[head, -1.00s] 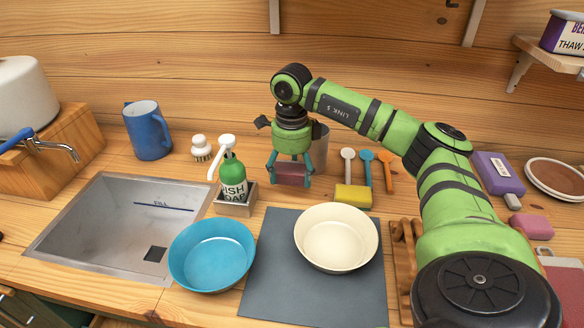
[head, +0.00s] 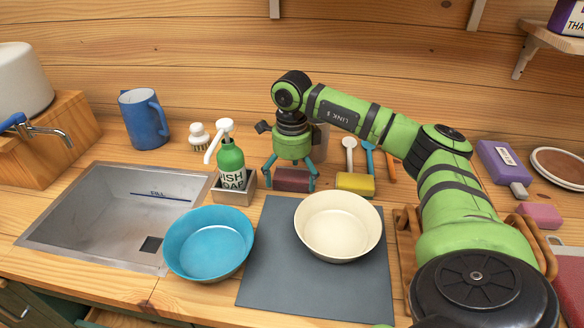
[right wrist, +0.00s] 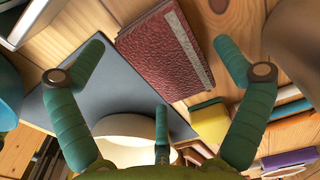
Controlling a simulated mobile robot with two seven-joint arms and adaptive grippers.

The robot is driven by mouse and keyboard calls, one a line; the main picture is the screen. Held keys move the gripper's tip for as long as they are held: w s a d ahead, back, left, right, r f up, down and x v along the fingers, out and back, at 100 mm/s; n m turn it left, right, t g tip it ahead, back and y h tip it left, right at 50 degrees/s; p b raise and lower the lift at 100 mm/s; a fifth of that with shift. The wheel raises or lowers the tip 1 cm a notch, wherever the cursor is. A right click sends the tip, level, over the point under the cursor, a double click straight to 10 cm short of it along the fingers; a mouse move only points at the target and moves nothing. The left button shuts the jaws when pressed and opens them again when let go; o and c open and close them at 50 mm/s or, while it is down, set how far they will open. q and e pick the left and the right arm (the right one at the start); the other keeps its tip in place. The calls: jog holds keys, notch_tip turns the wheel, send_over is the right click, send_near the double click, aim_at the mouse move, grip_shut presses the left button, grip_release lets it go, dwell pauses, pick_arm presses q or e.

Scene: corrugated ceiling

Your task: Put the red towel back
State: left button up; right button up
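The dark red folded towel (head: 293,180) sits at counter level behind the grey mat, between the soap holder and the yellow sponge. In the right wrist view the towel (right wrist: 165,50) shows its textured top and layered edge. My right gripper (head: 292,177) is directly above it, pointing down. Its fingers are spread around the towel, with gaps between towel and fingers in the right wrist view (right wrist: 160,65). My left gripper is not in view.
A green soap bottle (head: 231,160) stands close left of the towel, a yellow sponge (head: 355,184) close right. A cream bowl (head: 338,226) on the grey mat (head: 300,290) and a blue bowl (head: 208,245) are in front. The sink (head: 110,215) is at left.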

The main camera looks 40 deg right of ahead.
notch_tip(320, 180, up, 12)
dwell(0.7)
jog(key=shift+r, duration=0.1)
notch_tip(320, 180, up, 6)
jog(key=p, duration=0.6)
jog(key=shift+p, duration=0.3)
